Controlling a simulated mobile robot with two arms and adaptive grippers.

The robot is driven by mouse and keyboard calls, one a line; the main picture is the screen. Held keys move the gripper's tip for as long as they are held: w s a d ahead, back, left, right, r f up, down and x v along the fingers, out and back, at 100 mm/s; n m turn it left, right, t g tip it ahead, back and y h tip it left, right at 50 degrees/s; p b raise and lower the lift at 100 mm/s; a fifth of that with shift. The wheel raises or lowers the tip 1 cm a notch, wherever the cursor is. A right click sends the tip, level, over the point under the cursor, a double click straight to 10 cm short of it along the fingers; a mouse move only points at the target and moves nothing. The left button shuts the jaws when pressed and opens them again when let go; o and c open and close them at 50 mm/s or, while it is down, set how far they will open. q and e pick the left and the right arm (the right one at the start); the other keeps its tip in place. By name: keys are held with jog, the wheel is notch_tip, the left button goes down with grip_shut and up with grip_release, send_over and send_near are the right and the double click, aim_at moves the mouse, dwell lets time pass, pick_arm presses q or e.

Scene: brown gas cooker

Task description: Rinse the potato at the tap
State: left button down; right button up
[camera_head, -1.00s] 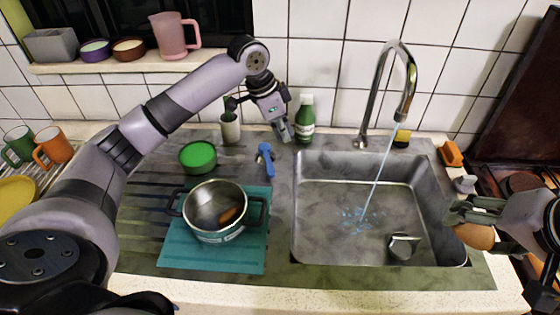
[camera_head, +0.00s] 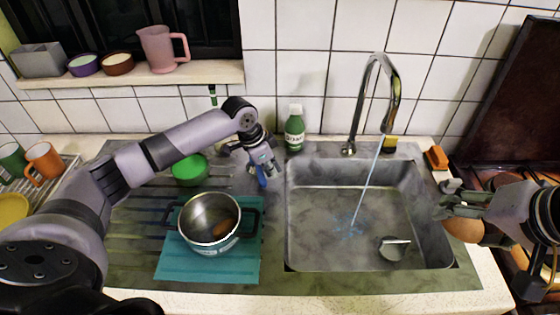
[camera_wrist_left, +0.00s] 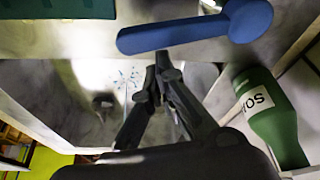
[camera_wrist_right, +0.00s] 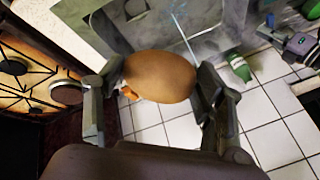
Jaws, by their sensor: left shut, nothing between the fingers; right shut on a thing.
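A brown potato (camera_head: 465,230) is held in my right gripper (camera_head: 460,212), at the right edge of the sink. In the right wrist view the potato (camera_wrist_right: 160,77) sits between the two fingers. The metal tap (camera_head: 391,95) is running, and a thin water stream (camera_head: 366,185) falls into the sink (camera_head: 300,235), to the left of the potato and apart from it. My left gripper (camera_head: 268,172) is shut and empty, over the counter left of the sink, close to a blue utensil (camera_head: 261,178). The utensil also shows in the left wrist view (camera_wrist_left: 195,32).
A pot (camera_head: 208,245) with a brown item inside stands on a teal board (camera_head: 205,268). A green bowl (camera_head: 190,168) and a green bottle (camera_head: 294,130) stand behind. An orange block (camera_head: 436,157) is right of the tap; a cooker lies further right.

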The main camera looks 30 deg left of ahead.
pick_arm(q)
jog(key=shift+s+a, duration=0.15)
jog(key=shift+s, duration=0.05)
pick_arm(e)
jog(key=shift+s+r, duration=0.1)
jog(key=shift+r, duration=0.05)
pick_arm(q)
jog(key=shift+w, duration=0.1)
jog(key=shift+w, duration=0.1)
pick_arm(e)
jog(key=shift+w+d, duration=0.1)
jog(key=shift+w, duration=0.15)
